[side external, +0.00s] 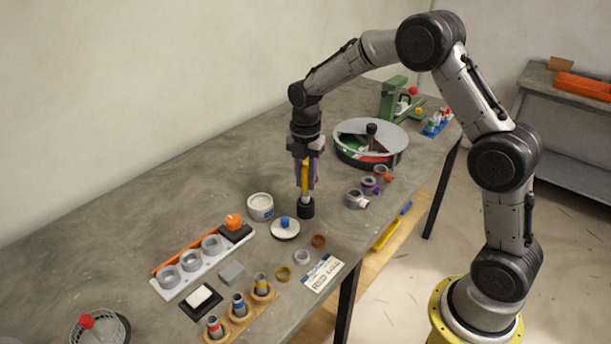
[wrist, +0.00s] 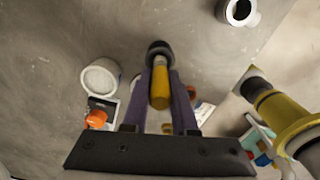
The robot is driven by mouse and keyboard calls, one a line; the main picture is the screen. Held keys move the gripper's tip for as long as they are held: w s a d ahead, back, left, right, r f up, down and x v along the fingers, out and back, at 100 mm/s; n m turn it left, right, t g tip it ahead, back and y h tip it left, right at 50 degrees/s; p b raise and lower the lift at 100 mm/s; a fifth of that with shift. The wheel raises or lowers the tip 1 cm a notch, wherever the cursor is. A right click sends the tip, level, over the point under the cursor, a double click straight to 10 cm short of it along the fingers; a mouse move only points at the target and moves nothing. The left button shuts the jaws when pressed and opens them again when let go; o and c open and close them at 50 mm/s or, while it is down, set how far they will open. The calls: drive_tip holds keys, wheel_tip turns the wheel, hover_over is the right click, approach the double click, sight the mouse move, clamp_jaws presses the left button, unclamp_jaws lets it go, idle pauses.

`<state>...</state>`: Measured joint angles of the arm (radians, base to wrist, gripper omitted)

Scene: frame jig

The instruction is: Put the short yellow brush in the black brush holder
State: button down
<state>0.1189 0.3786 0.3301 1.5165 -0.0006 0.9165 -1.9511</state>
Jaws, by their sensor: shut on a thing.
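My gripper (side external: 306,182) has purple fingers and points straight down. It is shut on the short yellow brush (side external: 305,174), which is upright between the fingers. In the wrist view the brush (wrist: 160,88) also shows between my fingers (wrist: 161,78). The black brush holder (side external: 306,209) stands on the table directly below. The brush's pale lower end meets the holder's top; I cannot tell how far inside it is. In the wrist view the holder (wrist: 159,48) lies just beyond the brush's end, and its opening is mostly hidden.
A white jar (side external: 260,207) and a white lid with a blue knob (side external: 285,228) stand close to the holder. Grey and coloured rings (side external: 357,199) lie to its right. A round lidded tin (side external: 371,150) is behind. Bare table lies behind and left of my gripper.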

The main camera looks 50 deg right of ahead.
sight(305, 167)
drive_tip(key=shift+f, duration=1.8)
drive_tip(key=shift+c, duration=2.3)
unclamp_jaws()
drive_tip(key=shift+r, duration=0.7)
drive_tip(key=shift+r, duration=3.55)
